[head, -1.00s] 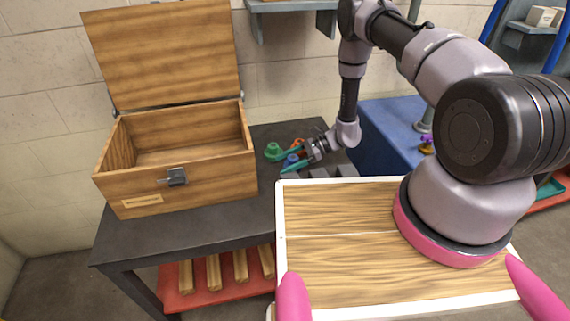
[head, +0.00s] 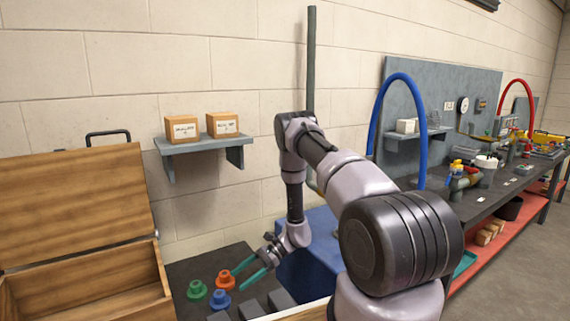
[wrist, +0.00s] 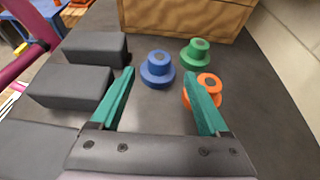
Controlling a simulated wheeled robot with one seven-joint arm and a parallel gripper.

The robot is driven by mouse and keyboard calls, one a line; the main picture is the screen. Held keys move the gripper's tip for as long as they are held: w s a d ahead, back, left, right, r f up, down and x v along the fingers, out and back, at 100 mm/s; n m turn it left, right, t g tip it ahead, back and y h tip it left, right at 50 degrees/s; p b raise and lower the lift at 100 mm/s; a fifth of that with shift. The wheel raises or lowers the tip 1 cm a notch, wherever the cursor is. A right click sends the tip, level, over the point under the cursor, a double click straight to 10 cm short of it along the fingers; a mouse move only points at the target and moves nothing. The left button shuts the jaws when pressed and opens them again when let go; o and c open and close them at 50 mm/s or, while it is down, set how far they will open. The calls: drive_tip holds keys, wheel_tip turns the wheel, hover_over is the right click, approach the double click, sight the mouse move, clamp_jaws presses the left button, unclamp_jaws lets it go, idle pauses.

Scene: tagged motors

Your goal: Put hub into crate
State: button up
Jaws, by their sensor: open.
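Three flanged hubs stand on the dark bench: a green hub (head: 197,291), an orange hub (head: 225,280) and a blue hub (head: 219,300). The wooden crate (head: 140,279) is at left with its lid raised, partly cut off. My gripper (head: 238,281) is open and empty, just right of the hubs. In the wrist view, the blue hub (wrist: 157,70) lies ahead between the teal fingers (wrist: 160,76). The orange hub (wrist: 208,86) is partly hidden by the right finger. The green hub (wrist: 195,54) is farther off, near the crate's wall (wrist: 185,14).
Grey blocks (wrist: 72,86) lie on the bench left of the hubs in the wrist view. A blue cabinet (head: 318,250) stands beyond my arm. A wall shelf (head: 203,143) holds two small boxes. A long workbench (head: 505,190) runs along the right.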

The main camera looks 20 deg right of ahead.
wheel_tip(320, 180, up, 31)
drive_tip(key=d+n+h, duration=0.3)
drive_tip(key=n+h, duration=0.2)
drive_tip(key=n, duration=0.2)
drive_tip(key=s+d+r+n+t+h, duration=0.2)
drive_tip(key=s+d+r+t+h, duration=0.1)
drive_tip(key=s+r, duration=0.7)
drive_tip(key=s+d+r+n+t+h, duration=0.2)
drive_tip(key=s+r+t, duration=0.4)
drive_tip(key=s+r, duration=0.4)
drive_tip(key=shift+d+r+h, duration=0.6)
drive_tip(key=shift+d+r, duration=0.2)
drive_tip(key=shift+d, duration=0.25)
drive_tip(key=o, duration=0.3)
drive_tip(key=shift+s+d+r+t, duration=0.1)
drive_tip(key=shift+s+d+t, duration=0.05)
drive_tip(key=shift+s+t, duration=0.2)
